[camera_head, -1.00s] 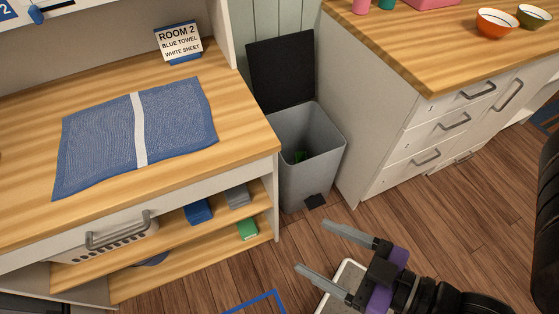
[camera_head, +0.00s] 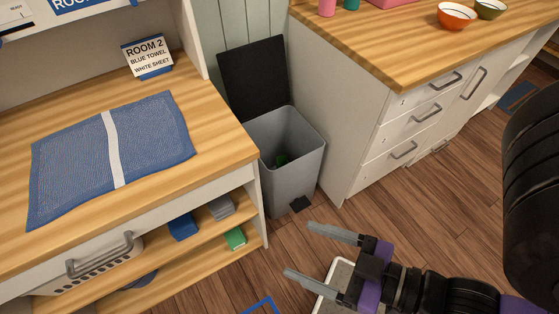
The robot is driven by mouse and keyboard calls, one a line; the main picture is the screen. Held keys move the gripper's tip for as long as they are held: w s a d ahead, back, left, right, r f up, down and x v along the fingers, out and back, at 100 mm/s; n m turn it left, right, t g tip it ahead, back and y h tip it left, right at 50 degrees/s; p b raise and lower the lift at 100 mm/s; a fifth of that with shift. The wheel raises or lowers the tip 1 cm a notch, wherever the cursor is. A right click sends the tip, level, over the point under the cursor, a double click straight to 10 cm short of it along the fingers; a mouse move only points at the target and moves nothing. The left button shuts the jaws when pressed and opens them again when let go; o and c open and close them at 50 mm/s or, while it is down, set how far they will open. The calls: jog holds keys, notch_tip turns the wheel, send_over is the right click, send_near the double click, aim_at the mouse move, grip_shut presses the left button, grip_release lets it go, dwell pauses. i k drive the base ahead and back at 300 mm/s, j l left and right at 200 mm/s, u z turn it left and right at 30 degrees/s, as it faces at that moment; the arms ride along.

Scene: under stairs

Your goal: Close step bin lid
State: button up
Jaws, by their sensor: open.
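The grey step bin (camera_head: 291,165) stands on the floor between the left workbench and the right drawer cabinet. Its black lid (camera_head: 254,78) is raised, standing up behind the bin's opening and leaning near the wall.
The wooden workbench (camera_head: 222,147) on the left carries a folded blue towel (camera_head: 75,160) and a sign. The drawer cabinet (camera_head: 362,165) closely flanks the bin's right side. A white-rimmed tray (camera_head: 335,279) lies beneath my gripper. Wooden floor in front of the bin is open.

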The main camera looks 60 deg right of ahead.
aim_at(254, 75)
jog(key=l+z, duration=0.1)
jog(key=z, duration=0.25)
jog(key=l+z, duration=0.1)
jog(key=z, duration=0.25)
jog(key=i+z, duration=0.15)
jog(key=z, duration=0.2)
